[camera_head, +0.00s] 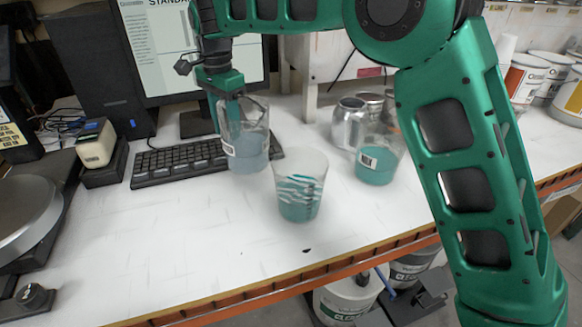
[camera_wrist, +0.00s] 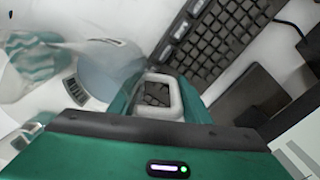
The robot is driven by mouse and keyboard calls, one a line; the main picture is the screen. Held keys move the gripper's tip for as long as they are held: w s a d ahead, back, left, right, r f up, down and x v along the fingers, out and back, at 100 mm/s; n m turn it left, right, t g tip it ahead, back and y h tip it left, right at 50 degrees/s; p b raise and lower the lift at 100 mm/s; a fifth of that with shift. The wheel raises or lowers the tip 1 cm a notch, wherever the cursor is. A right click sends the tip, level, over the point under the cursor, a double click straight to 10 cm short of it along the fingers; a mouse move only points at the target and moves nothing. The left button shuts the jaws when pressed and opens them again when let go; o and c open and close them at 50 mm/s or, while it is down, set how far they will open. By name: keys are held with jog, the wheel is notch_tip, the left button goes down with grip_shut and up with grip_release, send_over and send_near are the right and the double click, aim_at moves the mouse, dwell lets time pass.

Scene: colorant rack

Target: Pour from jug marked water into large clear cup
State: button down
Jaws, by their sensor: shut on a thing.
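A clear jug (camera_head: 256,150) with pale blue-grey liquid and a white label stands upright at the table's middle, in front of the keyboard. My gripper (camera_head: 229,112) reaches down at its left side and is shut on its handle. In the wrist view the pale handle (camera_wrist: 162,96) shows at my fingers, with the jug body (camera_wrist: 103,72) to its left. A clear cup (camera_head: 299,187) with teal and white streaks stands right of the jug and nearer the front edge; it shows partly in the wrist view (camera_wrist: 32,62). The label text is too small to read.
A second labelled jug (camera_head: 376,165) with teal liquid stands right of the cup, near silver cans (camera_head: 349,122). A keyboard (camera_head: 160,162) and monitor (camera_head: 168,45) are behind. A round scale plate (camera_head: 22,208) is at the left.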

aim_at(224, 109)
jog(key=shift+r, duration=2.5)
